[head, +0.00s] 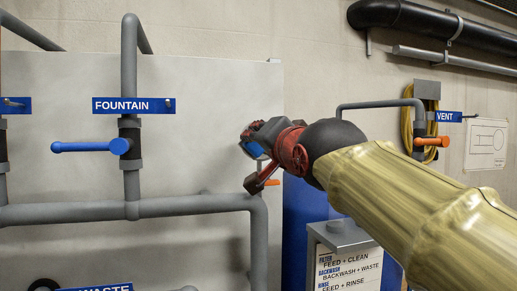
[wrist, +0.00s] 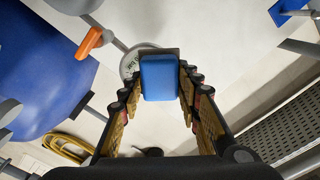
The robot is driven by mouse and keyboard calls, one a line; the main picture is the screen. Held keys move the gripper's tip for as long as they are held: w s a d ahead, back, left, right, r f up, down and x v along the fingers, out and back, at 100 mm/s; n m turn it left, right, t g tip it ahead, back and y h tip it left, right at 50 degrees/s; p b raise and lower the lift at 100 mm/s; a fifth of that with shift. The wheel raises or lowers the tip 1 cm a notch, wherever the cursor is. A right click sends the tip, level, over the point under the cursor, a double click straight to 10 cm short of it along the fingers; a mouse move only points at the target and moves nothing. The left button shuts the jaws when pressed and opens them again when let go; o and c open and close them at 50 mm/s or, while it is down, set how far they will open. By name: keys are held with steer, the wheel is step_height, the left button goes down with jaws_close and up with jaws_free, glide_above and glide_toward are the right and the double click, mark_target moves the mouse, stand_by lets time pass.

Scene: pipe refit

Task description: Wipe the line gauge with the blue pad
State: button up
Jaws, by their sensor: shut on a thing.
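My gripper (wrist: 160,88) is shut on the blue pad (wrist: 160,72), which sits between its two fingers in the wrist view. A round pale dial (wrist: 129,66), apparently the line gauge, shows just left of the pad, partly hidden behind it and the left finger. I cannot tell whether the pad touches it. In the head view my gripper (head: 254,143) is in front of the right edge of the grey panel, with a bit of blue pad (head: 253,149) showing. The gauge cannot be made out there.
An orange valve handle (wrist: 88,42) is close left of the gauge. A blue tank (wrist: 40,85) stands left in the wrist view. Grey pipes (head: 180,207) and a blue fountain valve handle (head: 90,146) are on the panel (head: 215,100). A yellow hose (head: 407,130) hangs at right.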

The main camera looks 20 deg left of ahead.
steer(key=shift+s, duration=0.1)
steer(key=shift+b+v, duration=0.7)
steer(key=shift+v, duration=0.75)
